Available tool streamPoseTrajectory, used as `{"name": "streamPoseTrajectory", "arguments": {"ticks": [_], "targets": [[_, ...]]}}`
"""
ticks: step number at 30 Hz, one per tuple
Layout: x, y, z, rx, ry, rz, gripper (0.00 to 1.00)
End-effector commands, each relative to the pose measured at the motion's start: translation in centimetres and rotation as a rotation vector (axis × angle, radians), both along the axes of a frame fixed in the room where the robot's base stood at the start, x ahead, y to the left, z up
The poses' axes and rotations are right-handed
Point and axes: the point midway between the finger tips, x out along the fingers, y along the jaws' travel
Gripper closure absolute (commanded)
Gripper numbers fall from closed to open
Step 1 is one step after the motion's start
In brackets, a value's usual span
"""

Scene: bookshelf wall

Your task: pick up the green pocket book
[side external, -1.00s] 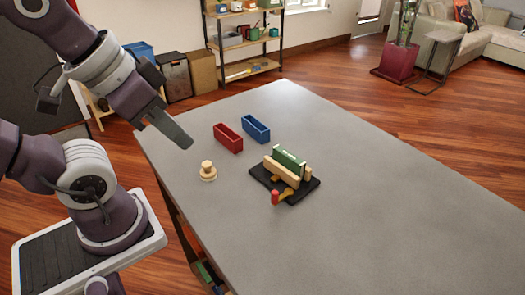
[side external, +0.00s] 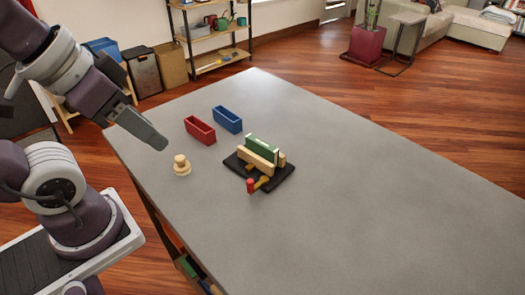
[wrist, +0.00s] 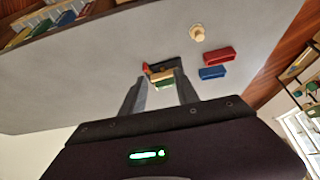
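The green pocket book (side external: 263,148) stands on edge in a small wooden clamp on a black base (side external: 284,173), between pale wooden boards (side external: 257,156). A red-tipped handle (side external: 250,186) sticks out at the clamp's near side. The book also shows in the wrist view as a small green strip (wrist: 163,86), partly between my fingers in the picture. My gripper (side external: 158,141) is in the air, left of the clamp and clear of it. In the wrist view my gripper (wrist: 161,74) has its two fingers apart, with nothing held.
A red open box (side external: 200,131) and a blue open box (side external: 227,120) stand behind and left of the clamp. A stepped wooden piece (side external: 181,166) stands near the table's left edge. The grey table (side external: 370,205) is bare to the right and front.

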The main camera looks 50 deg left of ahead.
Motion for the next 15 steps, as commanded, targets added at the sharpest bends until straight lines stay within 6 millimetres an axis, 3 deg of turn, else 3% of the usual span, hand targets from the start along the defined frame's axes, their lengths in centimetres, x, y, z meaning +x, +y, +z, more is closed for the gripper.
{"name": "streamPoseTrajectory", "arguments": {"ticks": [10,13,15], "targets": [[0.5,0.0,0.2,-0.017,0.011,0.03,0.57],[3.2,-0.1,1.1,-0.103,0.075,0.198,0.57],[6.6,-0.1,1.4,-0.193,0.146,0.408,0.57]]}}
